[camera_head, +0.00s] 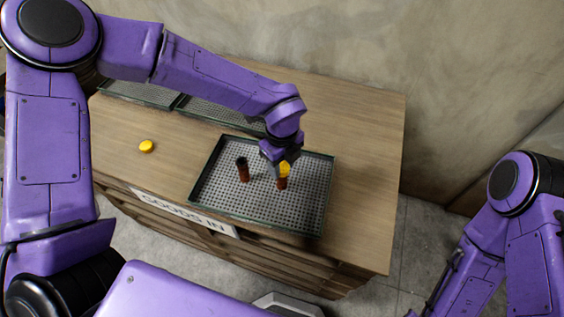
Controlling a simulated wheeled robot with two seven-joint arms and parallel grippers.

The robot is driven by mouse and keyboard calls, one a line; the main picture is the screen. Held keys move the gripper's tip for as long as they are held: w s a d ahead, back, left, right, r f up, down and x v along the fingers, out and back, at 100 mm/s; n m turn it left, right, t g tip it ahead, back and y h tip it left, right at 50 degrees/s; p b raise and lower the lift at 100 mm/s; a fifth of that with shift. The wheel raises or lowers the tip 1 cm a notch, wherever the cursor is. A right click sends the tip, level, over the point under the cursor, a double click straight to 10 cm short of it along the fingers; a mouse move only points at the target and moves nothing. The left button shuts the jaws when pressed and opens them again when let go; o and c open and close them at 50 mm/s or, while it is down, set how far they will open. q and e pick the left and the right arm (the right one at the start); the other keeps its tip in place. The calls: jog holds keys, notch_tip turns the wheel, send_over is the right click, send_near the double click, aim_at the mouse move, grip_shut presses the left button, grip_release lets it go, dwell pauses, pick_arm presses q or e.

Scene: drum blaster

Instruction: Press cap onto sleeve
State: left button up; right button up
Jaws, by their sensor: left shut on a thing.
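In the head view, a brown sleeve (282,184) stands upright in the grey mesh tray (312,212), with a yellow cap (285,169) at its top. My left gripper (281,163) is above this sleeve and shut on the yellow cap. Whether the cap is seated fully on the sleeve is too small to tell. A second brown sleeve (243,171) with a dark top stands to the left in the same tray, with no cap on it. Another yellow cap (147,146) lies on the wooden top left of the tray. My right gripper is out of view.
The tray rests on a wooden cabinet (365,150) with a "GOODS IN" label (185,213) on its front. More mesh trays (140,93) lie at the back, partly behind my left arm. The cabinet top is clear at right. A wall stands behind.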

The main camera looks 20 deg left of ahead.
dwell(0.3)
pick_arm(q)
jog(key=o, duration=1.6)
jog(key=shift+c, duration=0.2)
jog(key=shift+r+p, duration=2)
jog(key=shift+r, duration=0.5)
jog(key=shift+f, duration=0.1)
